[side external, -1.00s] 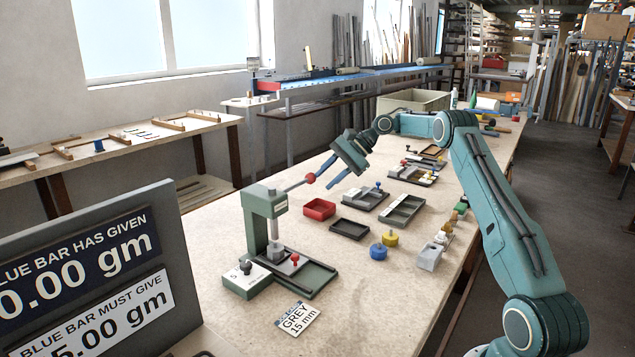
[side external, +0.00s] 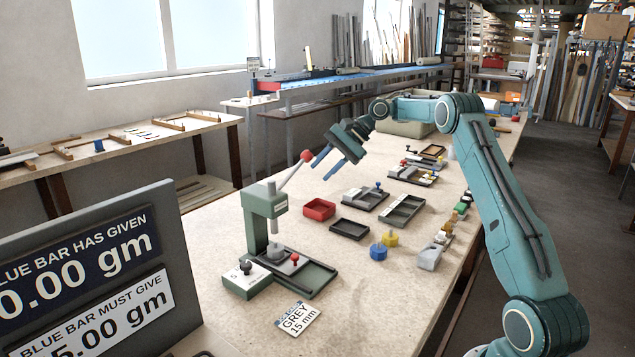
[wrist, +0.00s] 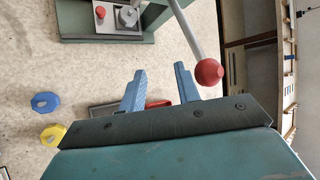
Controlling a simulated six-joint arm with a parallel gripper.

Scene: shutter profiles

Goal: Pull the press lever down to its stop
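The green press (side external: 250,218) stands at the left of the bench. Its lever, a grey rod (side external: 292,176) with a red ball (side external: 307,156), slants up to the right from the press head. My gripper (side external: 320,171) is just right of the ball, with its blue fingers pointing down-left. In the wrist view my gripper (wrist: 160,70) has its fingers apart with nothing between them. There the red ball (wrist: 208,72) is outside the gap, beside the right finger. I cannot tell whether they touch.
A red tray (side external: 319,209) and a dark tray (side external: 349,229) lie right of the press. Blue (side external: 378,251) and yellow (side external: 390,239) knobbed pieces stand further right. A display board (side external: 90,270) stands at front left. The bench front is mostly clear around a label card (side external: 298,317).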

